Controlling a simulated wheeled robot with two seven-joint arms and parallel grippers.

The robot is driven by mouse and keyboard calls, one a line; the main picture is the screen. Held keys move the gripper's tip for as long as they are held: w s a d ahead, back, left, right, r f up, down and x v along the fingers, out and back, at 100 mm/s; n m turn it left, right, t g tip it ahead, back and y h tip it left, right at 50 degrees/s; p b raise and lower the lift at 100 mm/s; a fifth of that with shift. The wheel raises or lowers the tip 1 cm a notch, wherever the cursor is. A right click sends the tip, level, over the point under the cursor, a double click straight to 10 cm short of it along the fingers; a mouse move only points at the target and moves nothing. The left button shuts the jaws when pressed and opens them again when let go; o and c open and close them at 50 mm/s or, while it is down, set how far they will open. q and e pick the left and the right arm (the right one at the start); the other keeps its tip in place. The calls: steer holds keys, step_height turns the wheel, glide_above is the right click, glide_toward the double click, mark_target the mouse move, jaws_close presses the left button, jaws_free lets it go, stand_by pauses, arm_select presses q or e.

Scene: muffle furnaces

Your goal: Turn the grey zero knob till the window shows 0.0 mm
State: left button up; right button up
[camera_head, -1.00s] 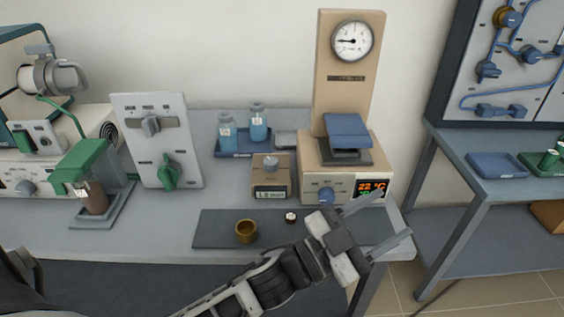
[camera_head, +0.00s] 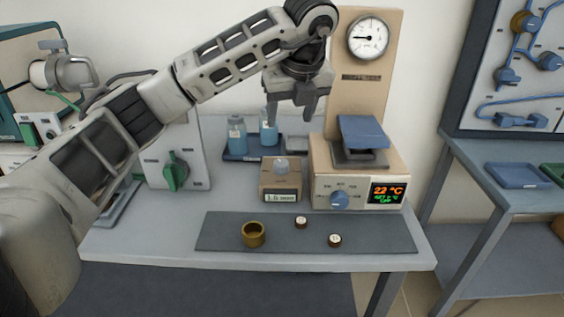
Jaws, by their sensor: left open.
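The grey zero knob (camera_head: 281,165) sits on top of a small tan box (camera_head: 268,180) on the bench. The box's front window (camera_head: 281,197) shows a small reading in mm, roughly 1.5 or 1.6; the last digit is too small to be sure. My left gripper (camera_head: 291,112) hangs above and behind the knob in the picture, fingers pointing down. It is open and empty, apart from the knob. My right gripper is not in view.
Blue-capped bottles (camera_head: 237,134) stand on a blue tray behind the box. A tan furnace unit (camera_head: 323,170) with blue knob and gauge stands close right. A dark mat (camera_head: 220,232) in front holds a brass cup (camera_head: 253,234) and two small round pieces (camera_head: 335,240).

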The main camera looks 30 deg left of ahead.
mark_target(281, 163)
arm_select(q)
steer(key=b+x, duration=0.1)
steer(key=x, duration=1.4)
steer(key=shift+w+d+f, duration=0.1)
steer(key=shift+f, duration=0.15)
steer(key=c, duration=1)
